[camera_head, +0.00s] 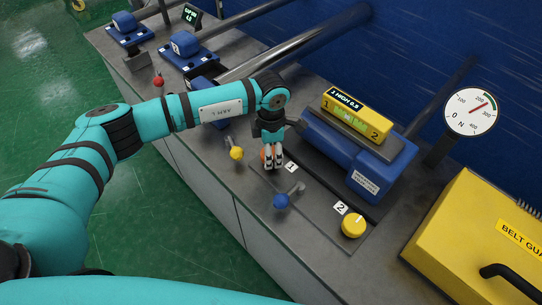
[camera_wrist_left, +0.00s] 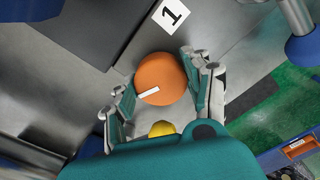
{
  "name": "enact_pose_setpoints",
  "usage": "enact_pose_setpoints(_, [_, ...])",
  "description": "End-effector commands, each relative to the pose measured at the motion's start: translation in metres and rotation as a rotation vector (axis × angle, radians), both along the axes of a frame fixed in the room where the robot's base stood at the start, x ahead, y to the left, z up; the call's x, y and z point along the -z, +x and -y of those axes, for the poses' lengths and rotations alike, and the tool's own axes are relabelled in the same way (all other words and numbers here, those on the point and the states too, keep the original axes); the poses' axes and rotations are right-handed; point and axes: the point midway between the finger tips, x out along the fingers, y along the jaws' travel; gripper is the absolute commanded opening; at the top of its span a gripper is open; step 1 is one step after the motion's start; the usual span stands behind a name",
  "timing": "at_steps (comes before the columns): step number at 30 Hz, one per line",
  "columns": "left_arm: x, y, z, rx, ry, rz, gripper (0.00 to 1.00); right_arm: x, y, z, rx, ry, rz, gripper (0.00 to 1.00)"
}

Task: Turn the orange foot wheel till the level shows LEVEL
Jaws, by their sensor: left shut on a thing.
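The orange foot wheel (camera_wrist_left: 160,72) is round, with a white mark on its top. It stands beside the label "1". My left gripper (camera_head: 273,163) points down over it, with a finger on each side, shut on the wheel; the fingers also show in the left wrist view (camera_wrist_left: 161,84). In the head view the fingers hide most of the wheel. The yellow level (camera_head: 335,113) sits on a blue bearing block, with ends marked 1 and 2. Its display seems to read "1 HIGH 0.5". My right gripper is not in view.
A yellow knob wheel (camera_head: 353,225) stands by label "2". A blue-knobbed lever (camera_head: 281,201) and a yellow-knobbed lever (camera_head: 236,153) stand near the wheel. A force dial (camera_head: 470,112) and a yellow belt guard (camera_head: 470,245) are at the right.

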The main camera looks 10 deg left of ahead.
Motion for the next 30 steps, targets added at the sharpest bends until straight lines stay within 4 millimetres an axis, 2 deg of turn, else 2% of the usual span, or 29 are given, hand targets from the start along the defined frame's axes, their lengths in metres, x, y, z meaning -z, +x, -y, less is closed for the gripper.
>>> enact_pose_setpoints(3, [0.002,0.002,-0.001,-0.109,0.0,0.004,0.17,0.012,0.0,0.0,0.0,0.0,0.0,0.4])
enact_pose_setpoints(15, [0.0,0.002,0.0,-0.423,-0.001,0.004,0.17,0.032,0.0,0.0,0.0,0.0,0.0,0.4])
enact_pose_setpoints(30, [-0.002,0.003,-0.001,-0.569,-0.002,0.004,0.17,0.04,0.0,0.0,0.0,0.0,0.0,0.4])
